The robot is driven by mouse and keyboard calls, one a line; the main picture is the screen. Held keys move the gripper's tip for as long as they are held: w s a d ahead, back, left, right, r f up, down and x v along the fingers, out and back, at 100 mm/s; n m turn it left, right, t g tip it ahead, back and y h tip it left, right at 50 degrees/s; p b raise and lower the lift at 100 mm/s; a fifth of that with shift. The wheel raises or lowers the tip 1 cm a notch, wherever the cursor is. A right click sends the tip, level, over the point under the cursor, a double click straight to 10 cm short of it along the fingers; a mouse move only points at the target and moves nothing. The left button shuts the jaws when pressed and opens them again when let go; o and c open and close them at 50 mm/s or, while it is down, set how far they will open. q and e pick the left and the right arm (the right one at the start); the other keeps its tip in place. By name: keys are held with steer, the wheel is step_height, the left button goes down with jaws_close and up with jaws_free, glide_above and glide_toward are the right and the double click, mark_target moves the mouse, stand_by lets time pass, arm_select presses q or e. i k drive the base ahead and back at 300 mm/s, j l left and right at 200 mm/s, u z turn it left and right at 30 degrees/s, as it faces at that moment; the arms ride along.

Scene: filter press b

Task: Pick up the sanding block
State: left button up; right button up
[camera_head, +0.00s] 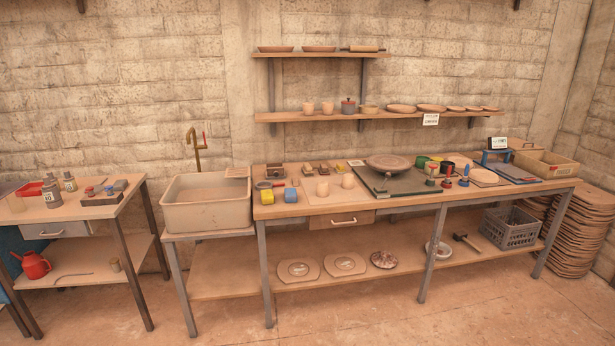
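Neither of my grippers is in view. I cannot tell for sure which thing is the sanding block, as the small items are too small to make out. Several small brown blocks (308,170) lie at the back left of the long workbench (405,203). A larger brown and dark block (275,171) lies left of them. A blue piece (291,196) and a yellow piece (267,197) lie near the bench's front left edge. A grey block (120,185) lies on the left table (75,212).
A sink (207,215) stands between the left table and the workbench. Two beige cups (322,188) and a round plate on a wheel (389,162) stand on the bench. A wooden box (545,168) is at its right end. The floor (390,315) in front is clear.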

mark_target(324, 170)
steer(key=i+z, duration=0.1)
steer(key=i, duration=0.7)
steer(key=i+j+z, duration=0.1)
steer(key=i, duration=0.65)
steer(key=i+l+u, duration=0.2)
steer(key=i+l, duration=0.55)
steer(key=i+l+u, duration=0.2)
steer(key=i+l, duration=0.55)
steer(key=l, duration=0.15)
